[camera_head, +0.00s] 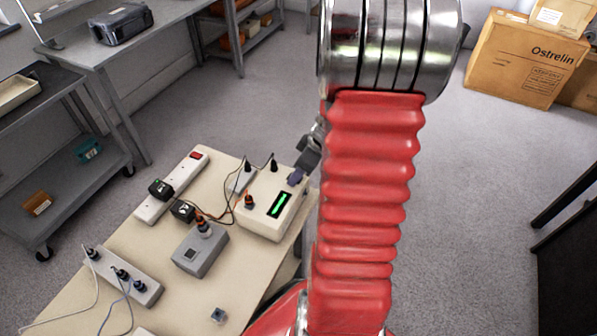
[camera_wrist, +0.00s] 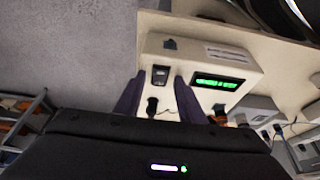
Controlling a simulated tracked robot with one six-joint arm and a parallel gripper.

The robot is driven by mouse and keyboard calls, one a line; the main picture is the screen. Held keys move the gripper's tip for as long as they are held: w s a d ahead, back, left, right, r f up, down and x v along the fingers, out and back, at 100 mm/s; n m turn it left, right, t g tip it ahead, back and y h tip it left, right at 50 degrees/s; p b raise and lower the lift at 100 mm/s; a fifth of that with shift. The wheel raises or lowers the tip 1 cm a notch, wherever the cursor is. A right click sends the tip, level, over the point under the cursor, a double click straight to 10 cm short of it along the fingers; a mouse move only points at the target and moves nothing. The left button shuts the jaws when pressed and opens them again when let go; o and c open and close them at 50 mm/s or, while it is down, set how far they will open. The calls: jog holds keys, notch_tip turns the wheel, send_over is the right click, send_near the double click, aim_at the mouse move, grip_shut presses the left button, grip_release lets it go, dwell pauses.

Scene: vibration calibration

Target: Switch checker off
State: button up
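The checker (camera_head: 272,201) is a pale box with a lit green display, standing near the far right edge of the beige table. It also shows in the wrist view (camera_wrist: 232,62). Its display (camera_wrist: 220,82) is lit green there. A small black rocker switch (camera_wrist: 161,75) sits on the checker's face, left of the display. My gripper (camera_wrist: 158,80) has two dark purple fingers spread apart, with the switch appearing between their tips and nothing held. In the head view my gripper (camera_head: 297,176) is at the checker's right end, partly hidden by my red arm. I cannot tell whether it touches the checker.
On the table (camera_head: 140,232) are a grey box (camera_head: 201,252), a power strip with a red switch (camera_head: 172,186), another strip (camera_head: 122,276) with plugs, and a small blue-grey piece (camera_head: 218,315). Black plugs and cables lie near the checker. Cardboard boxes (camera_head: 524,57) stand at the back right.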

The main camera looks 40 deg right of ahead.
grip_shut()
dwell(0.3)
jog(key=shift+w+a+g, duration=0.1)
jog(key=shift+a+g, duration=0.05)
jog(key=shift+g, duration=0.25)
jog(key=shift+w+a+r+g+h, duration=0.15)
jog(key=shift+g+h, duration=0.1)
jog(key=shift+g, duration=0.35)
jog(key=shift+w+d+f+g+h, duration=0.15)
jog(key=shift+g+h, duration=0.1)
jog(key=shift+g, duration=0.35)
jog(key=shift+a+r, duration=0.1)
grip_release()
